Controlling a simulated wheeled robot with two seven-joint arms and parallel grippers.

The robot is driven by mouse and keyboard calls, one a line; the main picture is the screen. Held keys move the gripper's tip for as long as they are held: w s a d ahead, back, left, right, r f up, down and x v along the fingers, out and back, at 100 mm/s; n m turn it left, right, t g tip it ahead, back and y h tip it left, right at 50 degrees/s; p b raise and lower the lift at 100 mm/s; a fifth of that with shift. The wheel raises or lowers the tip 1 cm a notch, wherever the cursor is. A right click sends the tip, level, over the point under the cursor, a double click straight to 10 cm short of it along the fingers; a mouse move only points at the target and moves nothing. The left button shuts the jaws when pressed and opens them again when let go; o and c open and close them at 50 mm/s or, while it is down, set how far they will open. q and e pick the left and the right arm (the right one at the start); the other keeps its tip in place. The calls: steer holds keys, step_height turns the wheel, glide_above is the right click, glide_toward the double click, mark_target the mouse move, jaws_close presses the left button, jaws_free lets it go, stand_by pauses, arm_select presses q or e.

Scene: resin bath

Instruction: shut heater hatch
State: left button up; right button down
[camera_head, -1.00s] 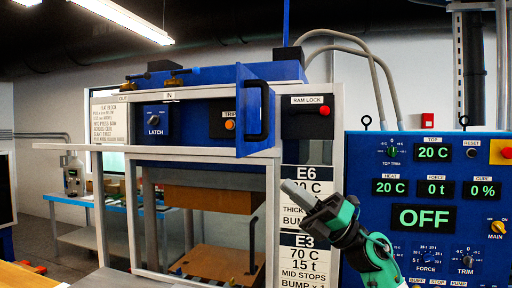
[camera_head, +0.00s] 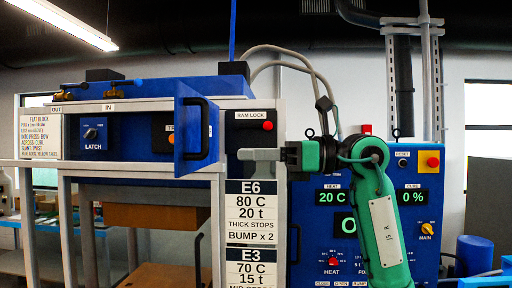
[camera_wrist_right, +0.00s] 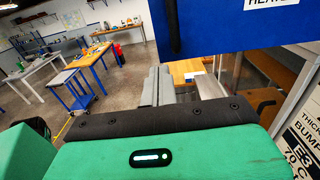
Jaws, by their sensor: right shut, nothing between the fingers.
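The heater hatch is a blue panel (camera_head: 187,130) with a black bar handle (camera_head: 197,128). It stands open, swung out from the blue housing front. In the right wrist view the hatch (camera_wrist_right: 235,22) fills the top right, with a cut-off label reading "HEATE". My right gripper (camera_head: 246,154) is level and shut, with nothing between its fingers. It points left, just right of the hatch near its lower edge, in front of the white frame; a small gap shows between them. The fingers also show in the right wrist view (camera_wrist_right: 158,86), below the hatch. My left gripper is out of view.
A "RAM LOCK" box with a red button (camera_head: 267,126) sits just behind my gripper. The E6 sign (camera_head: 252,205) is below it. The blue control panel (camera_head: 325,225) stands behind my right arm. A white rail (camera_head: 110,167) runs below the hatch.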

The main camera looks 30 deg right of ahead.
mark_target(180, 154)
steer(key=p+x, duration=0.2)
steer(key=x, duration=0.2)
steer(key=p+x, duration=0.2)
steer(key=x, duration=0.3)
steer(key=shift+w+a+r+p, duration=0.1)
steer(key=shift+a+r+p, duration=0.1)
steer(key=shift+a+p, duration=0.1)
steer(key=shift+w+a+f, duration=0.15)
steer(key=shift+w+a, duration=0.1)
steer(key=shift+a, duration=0.1)
